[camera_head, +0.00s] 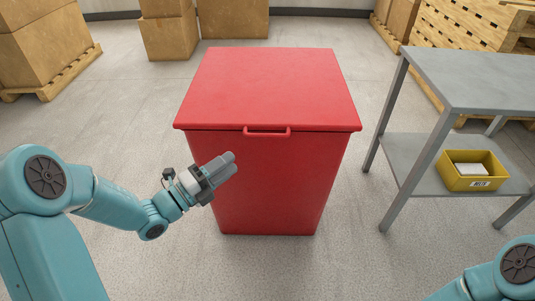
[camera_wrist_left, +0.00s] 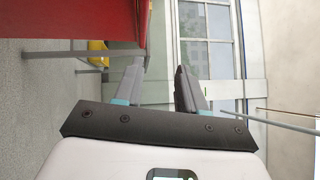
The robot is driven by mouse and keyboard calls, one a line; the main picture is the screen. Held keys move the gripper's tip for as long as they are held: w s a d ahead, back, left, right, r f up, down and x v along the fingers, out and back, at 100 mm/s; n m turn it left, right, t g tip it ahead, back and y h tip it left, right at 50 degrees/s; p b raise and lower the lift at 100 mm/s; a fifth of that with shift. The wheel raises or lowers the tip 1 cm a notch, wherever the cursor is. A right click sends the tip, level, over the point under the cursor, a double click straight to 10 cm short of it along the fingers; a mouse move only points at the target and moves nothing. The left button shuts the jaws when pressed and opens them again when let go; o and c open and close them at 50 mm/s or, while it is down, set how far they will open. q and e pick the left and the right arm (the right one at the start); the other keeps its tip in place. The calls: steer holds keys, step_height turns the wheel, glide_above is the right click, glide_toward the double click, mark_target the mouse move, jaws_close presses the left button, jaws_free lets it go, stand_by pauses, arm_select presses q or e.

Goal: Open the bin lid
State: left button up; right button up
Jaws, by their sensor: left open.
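The red bin (camera_head: 270,180) stands on the floor in the middle of the head view. Its red lid (camera_head: 268,85) lies flat on top and is closed. A red handle (camera_head: 267,132) sticks out from the lid's front edge. My left gripper (camera_head: 230,165) is in front of the bin's front face, lower than the handle and to its left, apart from it. In the left wrist view the two fingers (camera_wrist_left: 158,80) stand apart with nothing between them, and the red bin (camera_wrist_left: 75,18) shows at the upper left. Only part of my right arm shows, without its gripper.
A grey metal table (camera_head: 475,75) with a lower shelf stands to the right of the bin. A yellow box (camera_head: 472,184) sits on that shelf. Cardboard boxes (camera_head: 168,35) and wooden pallets (camera_head: 462,55) stand behind. The floor in front of the bin is clear.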

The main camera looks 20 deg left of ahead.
mark_target(265, 137)
arm_select(q)
steer(key=w+d+f+y+b, duration=0.1)
steer(key=w+d+b, duration=0.2)
steer(key=w, duration=1)
steer(key=shift+w+d+n+t+b, duration=0.3)
steer(key=shift+d, duration=0.9)
arm_select(e)
steer(key=f, duration=0.5)
steer(key=shift+w+d, duration=0.1)
steer(key=shift+d, duration=0.15)
arm_select(q)
steer(key=shift+f, duration=0.1)
jaws_close()
arm_select(e)
steer(key=shift+r, duration=0.1)
